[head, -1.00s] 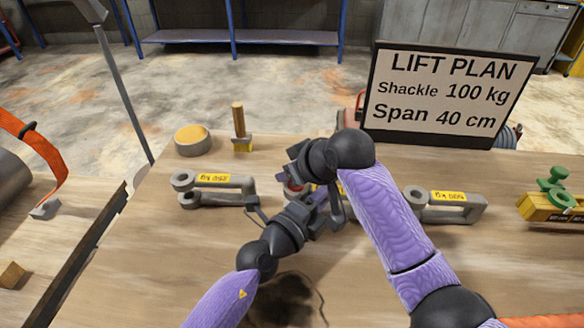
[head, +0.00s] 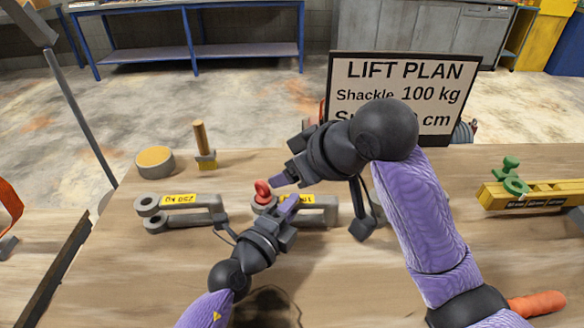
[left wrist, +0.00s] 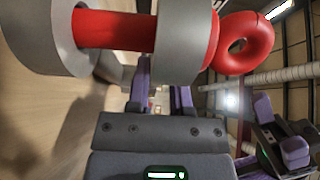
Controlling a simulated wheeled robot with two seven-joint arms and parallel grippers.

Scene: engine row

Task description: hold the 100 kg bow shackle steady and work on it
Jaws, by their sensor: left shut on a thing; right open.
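The grey 100 kg bow shackle (head: 322,208) lies on the bench, with a yellow label and a red pin (head: 262,188) at its left end. My left gripper (head: 288,205) is shut on its body, partly covering the label. In the left wrist view the red pin (left wrist: 110,30) runs through the two grey ears, and its red ring (left wrist: 245,43) stands out on the right. My right gripper (head: 282,177) is open, just above and right of the red ring. It looks empty. Its purple fingers also show in the left wrist view (left wrist: 280,130), apart from the ring.
A second shackle (head: 185,214) labelled 250 kg lies to the left. A third grey piece (head: 362,229) is mostly hidden by my right arm. A round tin (head: 155,163) and a brush (head: 203,155) stand behind. The lift plan sign (head: 440,90) is at the back, a yellow bar (head: 530,190) right.

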